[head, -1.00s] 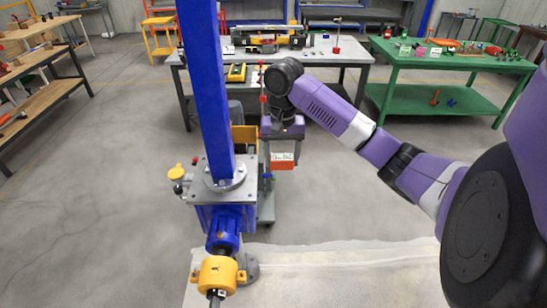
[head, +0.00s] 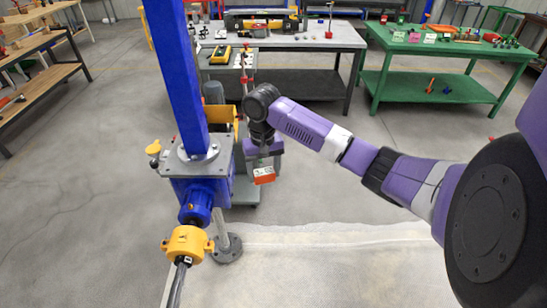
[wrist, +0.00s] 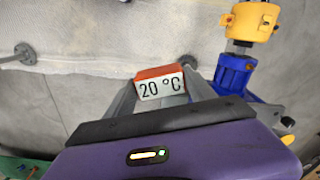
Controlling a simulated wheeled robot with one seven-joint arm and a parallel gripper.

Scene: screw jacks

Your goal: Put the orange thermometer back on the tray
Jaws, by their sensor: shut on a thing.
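The orange thermometer (head: 264,176) is a small block with a white face. In the wrist view the thermometer (wrist: 160,84) reads "20 °C" and sits between my two grey fingers. My gripper (head: 263,163) is shut on it and holds it in the air, pointing down, just right of the blue screw jack. In the wrist view my gripper (wrist: 158,92) hides the lower part of its own grip. A grey tray-like top (head: 216,69) with a yellow device on it stands behind the jack; I cannot tell whether it is the tray.
The blue screw jack (head: 198,190) with its tall column stands close left of my gripper. A yellow clamp-like part (head: 188,245) is at its front. A pale mat (head: 320,270) lies on the floor. A grey workbench (head: 305,38) and a green table (head: 450,55) stand behind. Floor to the right is clear.

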